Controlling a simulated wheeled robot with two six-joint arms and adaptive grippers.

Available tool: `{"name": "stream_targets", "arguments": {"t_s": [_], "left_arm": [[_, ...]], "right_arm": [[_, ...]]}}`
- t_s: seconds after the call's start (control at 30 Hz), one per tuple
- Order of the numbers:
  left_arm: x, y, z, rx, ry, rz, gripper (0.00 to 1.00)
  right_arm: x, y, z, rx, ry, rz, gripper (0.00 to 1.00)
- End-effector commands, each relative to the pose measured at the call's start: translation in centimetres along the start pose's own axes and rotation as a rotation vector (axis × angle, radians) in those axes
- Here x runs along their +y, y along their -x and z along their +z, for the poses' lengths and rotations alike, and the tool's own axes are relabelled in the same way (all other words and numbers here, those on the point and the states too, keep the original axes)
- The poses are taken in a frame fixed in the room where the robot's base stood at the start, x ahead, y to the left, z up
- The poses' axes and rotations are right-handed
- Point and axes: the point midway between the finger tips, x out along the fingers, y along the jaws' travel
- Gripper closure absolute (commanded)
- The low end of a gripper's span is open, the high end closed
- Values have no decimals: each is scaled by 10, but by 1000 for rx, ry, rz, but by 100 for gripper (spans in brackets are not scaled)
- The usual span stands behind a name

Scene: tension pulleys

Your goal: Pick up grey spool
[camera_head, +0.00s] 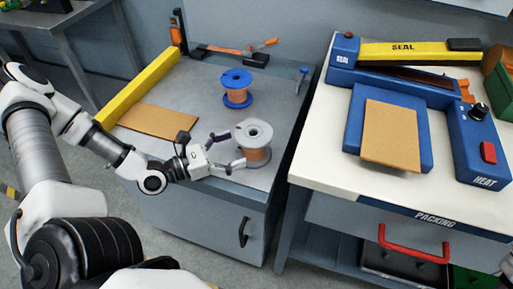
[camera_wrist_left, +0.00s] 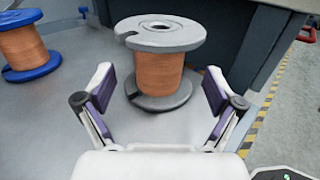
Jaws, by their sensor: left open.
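The grey spool (camera_head: 253,135), wound with copper-coloured wire, stands upright on the grey worktop near its right front. In the left wrist view the grey spool (camera_wrist_left: 159,68) stands just ahead, between and slightly beyond the fingertips. My left gripper (camera_head: 226,152) is open and empty, with its fingers pointing at the spool from the left. In the left wrist view the left gripper (camera_wrist_left: 158,92) shows its two purple-padded fingers spread to either side of the spool's lower part, apart from it as far as I can tell.
A blue spool (camera_head: 237,88) with copper wire stands behind the grey one, and to its left in the wrist view (camera_wrist_left: 27,45). A cardboard sheet (camera_head: 157,121) and yellow bar (camera_head: 140,88) lie left. The white packing table (camera_head: 330,165) with a blue sealer (camera_head: 400,75) stands right.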

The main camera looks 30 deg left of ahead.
Motion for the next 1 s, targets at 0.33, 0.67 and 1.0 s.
{"name": "stream_targets", "arguments": {"t_s": [0.33, 0.67, 1.0], "left_arm": [[-1, -44, -6, 5, -4, -7, 7], [0, -58, 0, 3, -1, 0, 7], [0, -58, -1, 3, -1, 0, 100]], "right_arm": [[0, -37, 0, 0, 0, 0, 100], [0, -41, 0, 1, 0, 0, 100], [0, -41, 0, 1, 0, 0, 100]]}}
